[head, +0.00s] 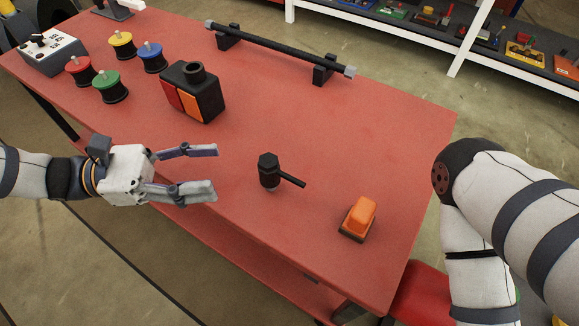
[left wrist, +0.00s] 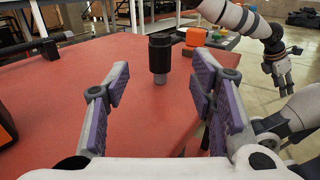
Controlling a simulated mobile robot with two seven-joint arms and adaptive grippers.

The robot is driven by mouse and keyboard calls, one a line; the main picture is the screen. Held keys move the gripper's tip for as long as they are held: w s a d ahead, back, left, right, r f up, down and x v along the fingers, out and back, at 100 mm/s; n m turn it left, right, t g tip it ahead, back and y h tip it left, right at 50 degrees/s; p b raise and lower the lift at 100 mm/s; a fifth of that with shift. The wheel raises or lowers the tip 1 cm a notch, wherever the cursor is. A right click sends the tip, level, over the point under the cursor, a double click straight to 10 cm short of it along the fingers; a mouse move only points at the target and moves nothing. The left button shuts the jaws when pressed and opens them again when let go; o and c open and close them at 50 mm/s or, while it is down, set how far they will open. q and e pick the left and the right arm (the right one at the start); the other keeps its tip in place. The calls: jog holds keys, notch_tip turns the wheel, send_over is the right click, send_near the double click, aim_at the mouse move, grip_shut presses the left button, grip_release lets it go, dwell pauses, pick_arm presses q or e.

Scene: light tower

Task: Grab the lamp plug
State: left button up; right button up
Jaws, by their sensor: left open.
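The black part with a hexagonal top, a rod out to one side and a short metal tip below, which I take for the lamp plug (head: 268,170), stands upright on the red table. It also shows in the left wrist view (left wrist: 161,55), centred beyond my fingers. My left gripper (head: 208,170) is open and empty to the left of the plug, its fingers pointing at it without touching. The fingers also show spread apart in the left wrist view (left wrist: 163,88). My right gripper (left wrist: 283,68) shows small and far off in the left wrist view, away from the plug.
An orange button block (head: 359,218) sits right of the plug. A black block with red and orange faces (head: 193,92), coloured knobs (head: 111,88) and a switch box (head: 48,50) stand to the left. A black bar (head: 283,48) lies along the back. The table (head: 345,135) is clear behind the plug.

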aim_at(271, 160)
pick_arm(q)
jog(key=d, duration=1.1)
jog(key=shift+r+p, duration=0.2)
jog(key=shift+p, duration=0.1)
grip_shut()
